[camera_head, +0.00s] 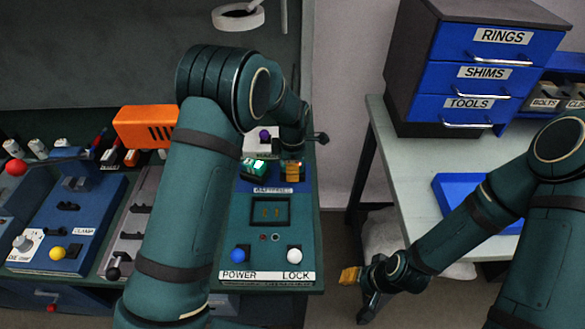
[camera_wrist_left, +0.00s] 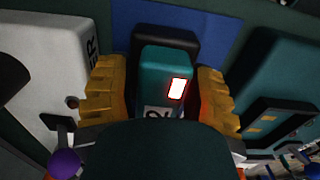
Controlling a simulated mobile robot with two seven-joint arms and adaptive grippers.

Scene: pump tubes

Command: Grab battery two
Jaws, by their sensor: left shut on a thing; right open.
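A teal battery (camera_wrist_left: 167,68) with a red lit window and a partly hidden label, seemingly a 2, is in the left wrist view. My left gripper (camera_head: 291,171) is shut on it, with a yellow finger pad on each side. In the head view, my left gripper is over the BATTERIES label (camera_head: 272,190), and I cannot make out the held battery there. A green block with a bright light (camera_head: 254,168) stands just left of the gripper. My right gripper (camera_head: 362,288) is open and empty, low between the bench and the side table.
The battery panel (camera_head: 241,220) has a blue POWER knob (camera_head: 240,254) and a white LOCK knob (camera_head: 294,255). An orange box (camera_head: 146,127) stands left of my left arm. A drawer unit (camera_head: 470,80) and a blue tray (camera_head: 456,190) are on the side table (camera_head: 406,200).

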